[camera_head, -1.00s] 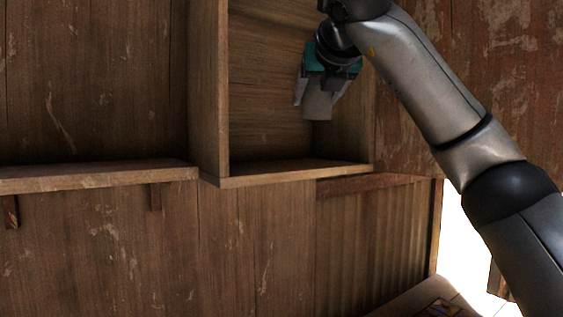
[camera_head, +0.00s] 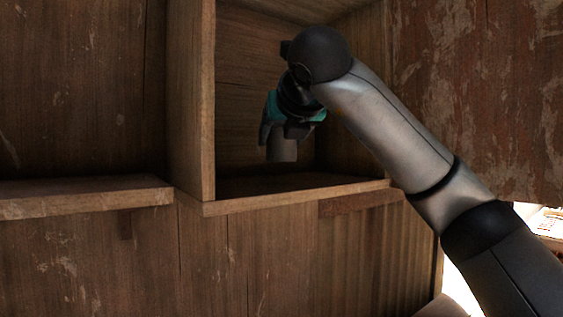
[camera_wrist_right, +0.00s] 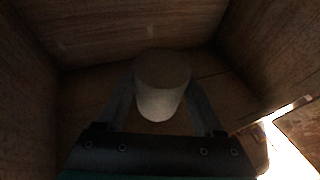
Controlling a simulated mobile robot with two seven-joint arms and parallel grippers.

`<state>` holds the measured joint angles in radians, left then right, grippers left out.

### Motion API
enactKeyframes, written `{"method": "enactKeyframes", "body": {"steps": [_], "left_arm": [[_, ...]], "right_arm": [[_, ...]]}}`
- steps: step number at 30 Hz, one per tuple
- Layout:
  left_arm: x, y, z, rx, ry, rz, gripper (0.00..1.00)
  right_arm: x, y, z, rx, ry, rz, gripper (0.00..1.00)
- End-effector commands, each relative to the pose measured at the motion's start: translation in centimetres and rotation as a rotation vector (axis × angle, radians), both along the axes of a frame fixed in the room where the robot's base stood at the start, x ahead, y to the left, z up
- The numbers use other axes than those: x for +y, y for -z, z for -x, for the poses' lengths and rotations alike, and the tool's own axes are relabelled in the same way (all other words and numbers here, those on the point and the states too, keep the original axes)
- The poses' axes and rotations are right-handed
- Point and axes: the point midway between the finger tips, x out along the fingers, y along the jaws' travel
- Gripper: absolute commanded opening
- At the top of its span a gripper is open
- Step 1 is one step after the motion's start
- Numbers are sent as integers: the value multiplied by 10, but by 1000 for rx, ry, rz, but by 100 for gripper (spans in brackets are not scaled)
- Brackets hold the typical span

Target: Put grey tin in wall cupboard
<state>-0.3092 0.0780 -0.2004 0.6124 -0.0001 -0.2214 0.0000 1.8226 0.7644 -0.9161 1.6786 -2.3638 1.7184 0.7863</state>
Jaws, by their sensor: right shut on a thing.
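The grey tin (camera_head: 282,150) is a small, plain cylinder held between the fingers of my right gripper (camera_head: 281,143). The right gripper is inside the open wall cupboard (camera_head: 292,190), with the tin above the cupboard's floor. In the right wrist view the tin (camera_wrist_right: 162,85) sits between the two fingers (camera_wrist_right: 160,108), with the cupboard's wooden walls around it. The gap between the tin and the cupboard floor is hard to judge in the dim light. My left gripper is not in view.
A wooden shelf (camera_head: 85,195) runs along the wall left of the cupboard. The cupboard's left side panel (camera_head: 190,100) and front bottom edge stand close to my right arm. The cupboard floor around the tin looks bare. A bright opening lies at the lower right.

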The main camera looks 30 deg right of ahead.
Motion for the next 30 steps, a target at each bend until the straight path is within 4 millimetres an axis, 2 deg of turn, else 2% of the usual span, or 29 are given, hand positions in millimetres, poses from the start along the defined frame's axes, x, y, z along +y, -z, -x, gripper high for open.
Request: {"method": "enactKeyframes", "body": {"steps": [8,20,21,28,30], "left_arm": [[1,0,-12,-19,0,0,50],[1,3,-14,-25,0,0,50],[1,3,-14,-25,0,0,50],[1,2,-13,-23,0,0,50],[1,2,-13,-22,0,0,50]], "right_arm": [[0,37,0,0,0,1,0],[0,42,0,-1,0,0,0],[0,43,0,1,0,1,71],[0,42,0,2,0,0,97],[0,42,0,2,0,0,99]]}}
